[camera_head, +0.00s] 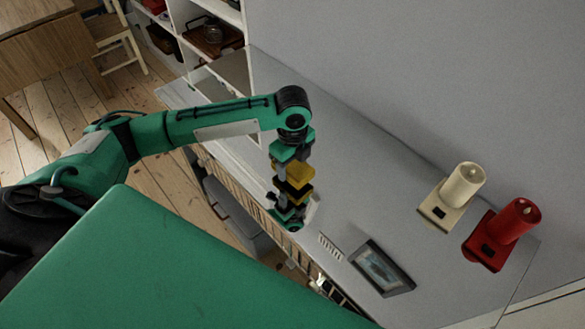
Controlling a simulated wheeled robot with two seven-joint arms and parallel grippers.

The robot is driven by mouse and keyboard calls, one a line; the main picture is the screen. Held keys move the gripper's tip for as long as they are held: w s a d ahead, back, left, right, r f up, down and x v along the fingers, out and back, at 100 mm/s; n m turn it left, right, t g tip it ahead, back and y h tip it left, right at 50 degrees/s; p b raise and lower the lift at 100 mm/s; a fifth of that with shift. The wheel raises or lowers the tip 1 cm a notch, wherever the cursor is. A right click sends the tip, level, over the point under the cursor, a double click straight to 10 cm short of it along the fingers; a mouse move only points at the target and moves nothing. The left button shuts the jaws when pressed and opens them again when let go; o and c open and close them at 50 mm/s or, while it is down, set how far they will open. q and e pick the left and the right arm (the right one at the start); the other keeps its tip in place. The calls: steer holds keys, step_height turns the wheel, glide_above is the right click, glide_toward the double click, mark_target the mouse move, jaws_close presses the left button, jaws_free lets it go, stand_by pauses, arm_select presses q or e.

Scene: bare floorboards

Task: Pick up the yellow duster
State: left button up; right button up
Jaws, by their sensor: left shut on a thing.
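My left arm reaches in from the left, and its hand hangs down over the pale grey top of a long low cabinet (345,160). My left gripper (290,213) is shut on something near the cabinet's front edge. Yellow pieces (294,171) show among the green and black parts at the hand. They seem to be the yellow duster, but its outline is partly hidden and hard to separate from the hand. A small pale shape (312,207) shows just right of the gripper. My right gripper is not in view.
A cream candle on a holder (461,186) and a red one (514,222) stand on the cabinet at the right. A dark picture frame (381,268) lies nearer the front edge. Wooden furniture (50,50) and a chair (122,42) stand at the upper left.

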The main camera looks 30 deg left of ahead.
mark_target(293, 165)
arm_select(q)
step_height(293, 165, up, 18)
steer(key=shift+f, duration=0.2)
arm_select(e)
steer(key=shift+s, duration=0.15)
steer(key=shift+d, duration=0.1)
